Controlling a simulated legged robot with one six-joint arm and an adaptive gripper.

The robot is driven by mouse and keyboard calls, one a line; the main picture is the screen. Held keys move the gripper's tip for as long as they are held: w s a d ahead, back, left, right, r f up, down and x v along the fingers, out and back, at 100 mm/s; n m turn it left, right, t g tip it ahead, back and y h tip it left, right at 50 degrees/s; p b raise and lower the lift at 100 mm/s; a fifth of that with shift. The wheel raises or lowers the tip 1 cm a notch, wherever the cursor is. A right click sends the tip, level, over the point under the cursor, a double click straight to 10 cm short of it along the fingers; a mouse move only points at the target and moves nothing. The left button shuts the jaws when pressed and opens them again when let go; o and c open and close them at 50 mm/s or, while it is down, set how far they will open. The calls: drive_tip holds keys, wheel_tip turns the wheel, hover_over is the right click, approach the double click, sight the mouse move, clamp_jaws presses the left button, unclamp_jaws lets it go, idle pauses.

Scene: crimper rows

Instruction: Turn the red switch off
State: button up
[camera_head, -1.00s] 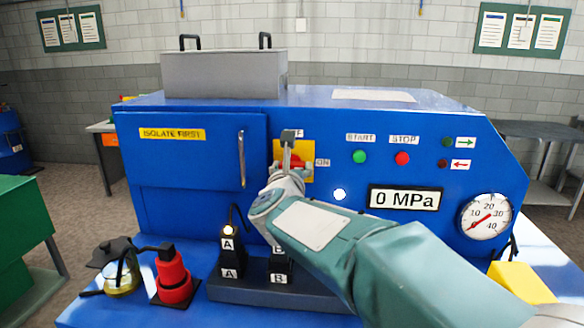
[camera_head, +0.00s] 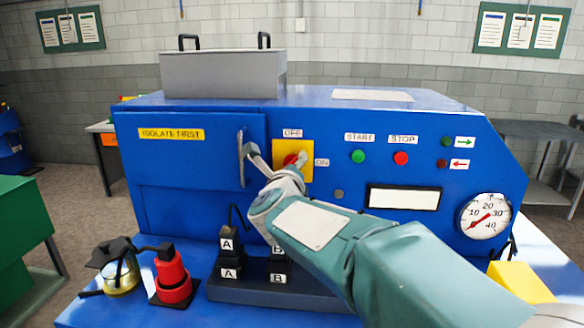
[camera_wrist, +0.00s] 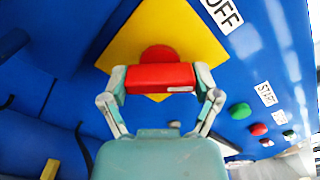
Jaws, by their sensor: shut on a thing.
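The red switch (camera_head: 290,159) sits on a yellow plate (camera_head: 306,148) on the blue machine's front, partly hidden by my gripper in the head view. The OFF label (camera_head: 292,133) is above the plate and the ON label (camera_head: 321,162) is to its right. In the wrist view, the red switch's bar (camera_wrist: 160,77) lies across the picture between my fingertips, over the yellow plate (camera_wrist: 185,35). My gripper (camera_wrist: 160,86) is shut on the bar, one finger at each end. It also shows in the head view (camera_head: 274,157).
The pressure display (camera_head: 404,198) is blank and the round lamp (camera_head: 339,194) is grey. The green START button (camera_head: 358,156) and red STOP button (camera_head: 400,158) are right of the switch. A door handle (camera_head: 242,158) is close to my left finger. Crimper blocks (camera_head: 229,255) stand below.

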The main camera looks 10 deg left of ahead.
drive_tip(key=n, duration=0.4)
drive_tip(key=shift+a+n, duration=0.1)
drive_tip(key=shift+n, duration=0.2)
drive_tip(key=shift+f+n, duration=0.1)
drive_tip(key=shift+n, duration=1.9)
drive_tip(key=shift+f, duration=0.1)
drive_tip(key=o, duration=1)
drive_tip(key=shift+a, duration=0.1)
drive_tip(key=shift+c, duration=0.2)
drive_tip(key=shift+a, duration=0.1)
drive_tip(key=shift+s, duration=0.1)
